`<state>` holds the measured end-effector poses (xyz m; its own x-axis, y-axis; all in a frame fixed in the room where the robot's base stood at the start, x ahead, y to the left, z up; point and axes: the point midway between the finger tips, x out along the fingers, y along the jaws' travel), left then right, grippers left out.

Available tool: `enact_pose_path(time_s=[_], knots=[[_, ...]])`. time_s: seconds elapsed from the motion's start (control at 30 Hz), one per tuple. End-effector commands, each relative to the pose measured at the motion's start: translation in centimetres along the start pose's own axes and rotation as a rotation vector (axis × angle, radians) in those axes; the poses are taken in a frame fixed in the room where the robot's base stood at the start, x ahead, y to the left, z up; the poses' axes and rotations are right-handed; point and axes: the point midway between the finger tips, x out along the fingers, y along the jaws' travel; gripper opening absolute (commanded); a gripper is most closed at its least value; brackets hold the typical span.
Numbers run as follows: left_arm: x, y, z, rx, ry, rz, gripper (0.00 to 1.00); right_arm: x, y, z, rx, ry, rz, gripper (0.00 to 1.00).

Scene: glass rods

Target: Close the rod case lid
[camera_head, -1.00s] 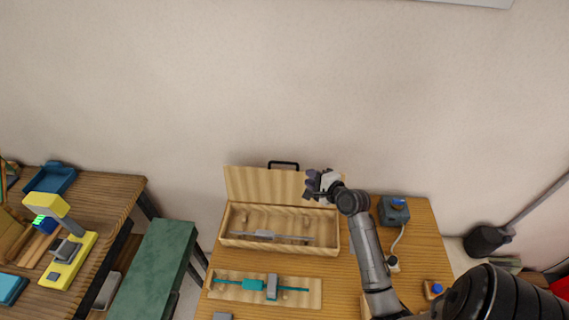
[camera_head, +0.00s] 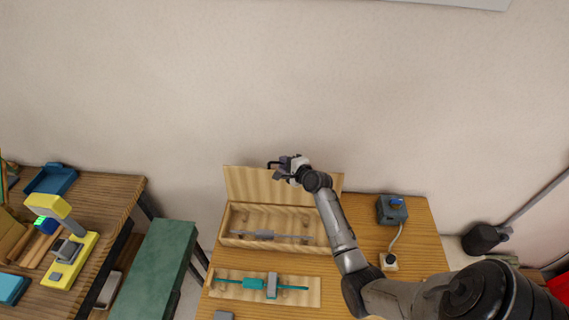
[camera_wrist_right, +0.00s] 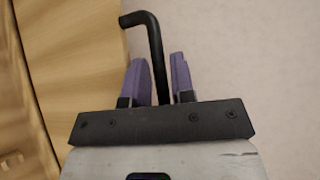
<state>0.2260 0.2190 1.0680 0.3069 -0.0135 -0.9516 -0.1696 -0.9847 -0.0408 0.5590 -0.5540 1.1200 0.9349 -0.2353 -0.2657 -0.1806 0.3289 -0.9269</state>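The wooden rod case (camera_head: 232,243) stands on the table with its lid (camera_head: 247,186) upright at the back. A black handle (camera_head: 271,163) is on the lid's top edge. It also shows in the wrist view (camera_wrist_right: 152,40). My right gripper (camera_head: 281,167) is at the handle. In the wrist view its purple fingers (camera_wrist_right: 157,82) are apart, with the handle's bar between them. A narrow gap shows beside the bar, so it is not gripped. A rod (camera_head: 268,236) lies inside the case. My left gripper is not in view.
A wooden board (camera_head: 225,289) with teal and grey parts lies in front of the case. A grey-blue device (camera_head: 392,211) with a cable stands to the right. A green bench (camera_head: 160,265) and another table with a yellow device (camera_head: 76,262) are to the left.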

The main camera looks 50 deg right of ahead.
Motion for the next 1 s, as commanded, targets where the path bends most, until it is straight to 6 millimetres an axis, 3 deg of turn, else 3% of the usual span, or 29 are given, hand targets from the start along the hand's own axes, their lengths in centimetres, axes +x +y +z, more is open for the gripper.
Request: enact_pose_path(time_s=[0.33,0.6,1.0], knots=[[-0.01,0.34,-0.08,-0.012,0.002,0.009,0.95,0.21,0.00,0.01,0.000,0.000,0.000,0.23],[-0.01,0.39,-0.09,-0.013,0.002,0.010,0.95,0.20,0.01,0.01,0.000,0.000,0.000,0.00],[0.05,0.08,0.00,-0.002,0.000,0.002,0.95,0.14,0.08,0.07,-0.002,-0.001,-0.002,0.00]])
